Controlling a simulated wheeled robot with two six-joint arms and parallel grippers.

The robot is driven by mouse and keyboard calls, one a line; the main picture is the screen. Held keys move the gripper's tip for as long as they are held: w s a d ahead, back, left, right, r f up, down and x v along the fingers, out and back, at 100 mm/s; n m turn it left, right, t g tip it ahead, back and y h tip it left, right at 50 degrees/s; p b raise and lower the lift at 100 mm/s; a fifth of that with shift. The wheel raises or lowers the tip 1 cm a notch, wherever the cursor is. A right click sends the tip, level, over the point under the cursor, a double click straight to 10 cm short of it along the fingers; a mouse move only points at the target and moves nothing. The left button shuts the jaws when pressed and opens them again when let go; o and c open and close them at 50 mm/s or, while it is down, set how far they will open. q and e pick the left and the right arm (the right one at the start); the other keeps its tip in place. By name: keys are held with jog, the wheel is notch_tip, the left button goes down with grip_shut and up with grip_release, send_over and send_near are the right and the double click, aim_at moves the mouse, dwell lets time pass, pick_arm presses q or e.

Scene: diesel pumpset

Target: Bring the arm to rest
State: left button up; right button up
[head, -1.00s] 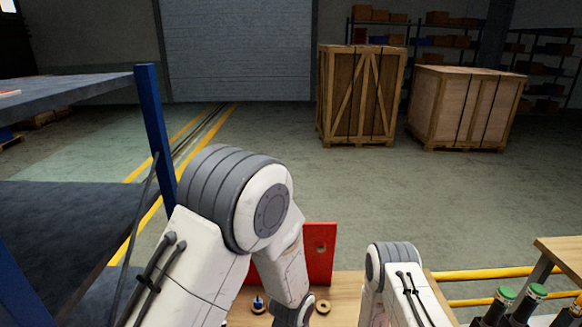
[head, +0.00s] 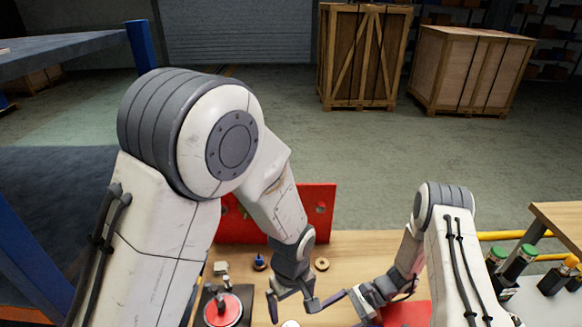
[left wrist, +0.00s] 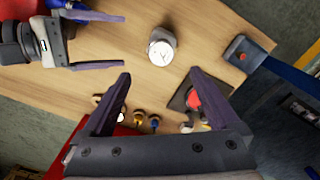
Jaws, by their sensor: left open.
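My left gripper (head: 293,312) hangs low over the wooden bench, fingers apart. In the left wrist view its two dark fingers (left wrist: 158,76) are spread with nothing between their tips; a round white-faced gauge (left wrist: 162,50) lies beyond them on the bench. My right gripper (head: 343,315) is close beside the left one. In the left wrist view the right gripper (left wrist: 122,38) shows at the top left, its fingers apart and empty. The left arm is bent, with its elbow high.
A red upright panel (head: 318,205) stands at the bench's (head: 350,250) back. A red round part (head: 222,311), a blue-topped part (head: 259,262) and a brass ring (head: 322,264) are near the left gripper. Bottles (head: 515,265) stand right; a blue-post rack (head: 140,45) is left.

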jog(key=x, duration=1.1)
jog(key=shift+s+a, duration=0.15)
jog(key=shift+a, duration=0.05)
pick_arm(q)
notch_tip(320, 180, down, 12)
jog(key=shift+r, duration=0.25)
pick_arm(e)
jog(key=shift+a, duration=0.1)
pick_arm(q)
jog(key=shift+f+n, duration=0.3)
jog(key=n, duration=1.1)
jog(key=m, duration=0.6)
jog(key=shift+r, duration=0.1)
jog(key=m, duration=0.5)
jog(key=shift+m, duration=0.3)
jog(key=shift+r, duration=0.1)
